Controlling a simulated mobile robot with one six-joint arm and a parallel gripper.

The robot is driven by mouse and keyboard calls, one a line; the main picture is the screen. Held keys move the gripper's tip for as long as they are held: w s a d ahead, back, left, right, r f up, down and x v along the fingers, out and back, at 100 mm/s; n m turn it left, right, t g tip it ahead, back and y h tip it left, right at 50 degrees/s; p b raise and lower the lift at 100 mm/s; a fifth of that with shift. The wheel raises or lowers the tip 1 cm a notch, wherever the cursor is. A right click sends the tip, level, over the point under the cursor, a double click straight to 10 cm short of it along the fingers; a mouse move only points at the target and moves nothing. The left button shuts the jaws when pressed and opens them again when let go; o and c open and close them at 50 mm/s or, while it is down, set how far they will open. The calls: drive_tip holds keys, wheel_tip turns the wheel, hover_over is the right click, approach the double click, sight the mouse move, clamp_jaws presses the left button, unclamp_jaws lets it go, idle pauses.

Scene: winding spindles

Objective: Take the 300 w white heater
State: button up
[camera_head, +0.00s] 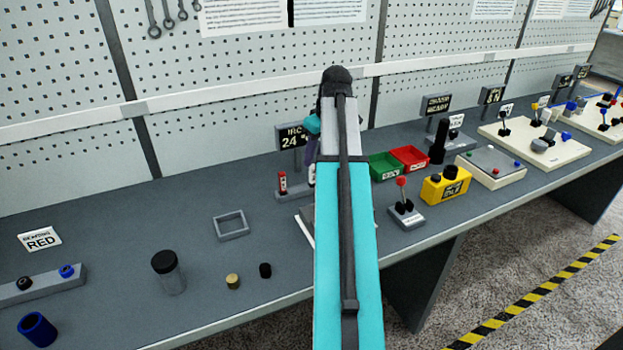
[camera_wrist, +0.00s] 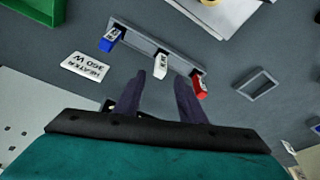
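In the wrist view a white heater (camera_wrist: 160,64) sits in a grey rack (camera_wrist: 182,59), between a blue heater (camera_wrist: 110,39) at the left and a red heater (camera_wrist: 199,87) at the right. My gripper (camera_wrist: 162,77) is open, its dark fingers apart. The white heater shows just past and between the fingertips; I cannot tell how much height separates them. A white card (camera_wrist: 85,66) beside the rack appears to read "heater 300 W". In the head view the red heater (camera_head: 283,182) shows, while my arm hides most of the rack and my gripper.
A grey square frame (camera_head: 231,226) lies left of the rack. A sign (camera_head: 293,137) stands behind the rack. Green (camera_head: 385,166) and red (camera_head: 409,158) bins and a red-knobbed joystick (camera_head: 406,208) stand to the right. A dark-lidded jar (camera_head: 168,272) stands at the front left.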

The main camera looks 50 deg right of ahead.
sight(313, 165)
drive_tip(key=shift+f, duration=0.15)
drive_tip(key=shift+p+x, duration=0.55)
drive_tip(key=shift+x, duration=2)
clamp_jaws()
